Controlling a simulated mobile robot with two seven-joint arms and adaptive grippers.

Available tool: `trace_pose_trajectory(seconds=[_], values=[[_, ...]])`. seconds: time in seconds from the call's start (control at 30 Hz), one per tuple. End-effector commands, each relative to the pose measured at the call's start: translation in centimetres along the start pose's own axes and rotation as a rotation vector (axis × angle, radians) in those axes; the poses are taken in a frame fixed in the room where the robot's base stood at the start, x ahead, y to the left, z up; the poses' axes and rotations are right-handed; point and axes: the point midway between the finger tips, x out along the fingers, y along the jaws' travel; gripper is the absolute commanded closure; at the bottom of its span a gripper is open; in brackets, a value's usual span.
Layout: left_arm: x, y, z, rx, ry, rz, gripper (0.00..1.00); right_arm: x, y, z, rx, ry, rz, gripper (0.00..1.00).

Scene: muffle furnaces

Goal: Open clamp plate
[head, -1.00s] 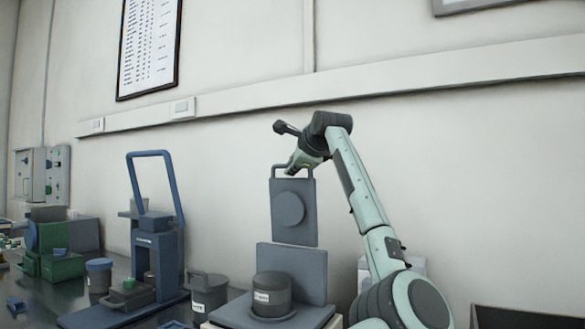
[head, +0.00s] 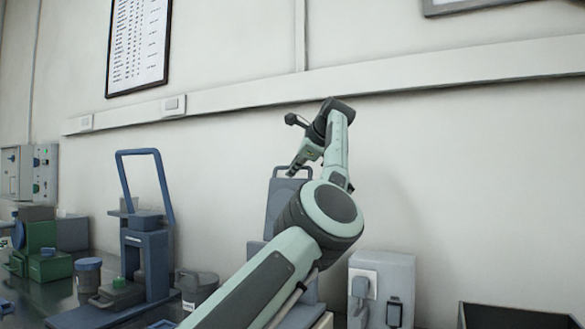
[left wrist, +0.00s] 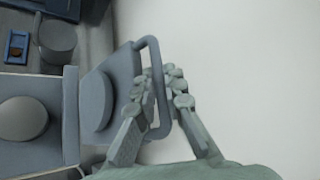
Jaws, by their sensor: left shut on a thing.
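The clamp plate (head: 279,205) is a grey-blue upright panel with a loop handle on its top edge. In the head view my arm hides most of it and the stand below. In the left wrist view the plate (left wrist: 121,68) shows its round pad (left wrist: 95,102) and the loop handle (left wrist: 149,50). My left gripper (head: 293,170) is at the handle, above the plate. In the left wrist view the fingers of my left gripper (left wrist: 165,88) lie either side of the handle bar, shut on it. My right gripper is not in view.
A blue press with a tall loop lever (head: 146,250) stands left of the plate. A grey box with a plug (head: 383,288) stands to the right, with a dark open bin (head: 520,315) beyond. The wall is behind.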

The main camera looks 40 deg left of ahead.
Motion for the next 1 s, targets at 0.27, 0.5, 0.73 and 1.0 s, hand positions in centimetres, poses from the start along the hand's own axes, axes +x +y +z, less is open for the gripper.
trace_pose_trajectory(seconds=[0.27,0.5,0.73,1.0], values=[[0.11,-0.01,-0.23,0.006,0.002,0.006,1.0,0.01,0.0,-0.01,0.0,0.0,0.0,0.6],[0.11,0.0,-0.22,0.006,0.002,0.006,0.89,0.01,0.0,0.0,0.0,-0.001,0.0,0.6],[0.11,-0.01,-0.18,0.005,0.001,0.006,0.68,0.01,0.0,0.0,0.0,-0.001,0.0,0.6],[-0.01,-0.04,-0.15,0.005,0.001,0.005,0.68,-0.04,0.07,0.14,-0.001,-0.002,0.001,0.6]])
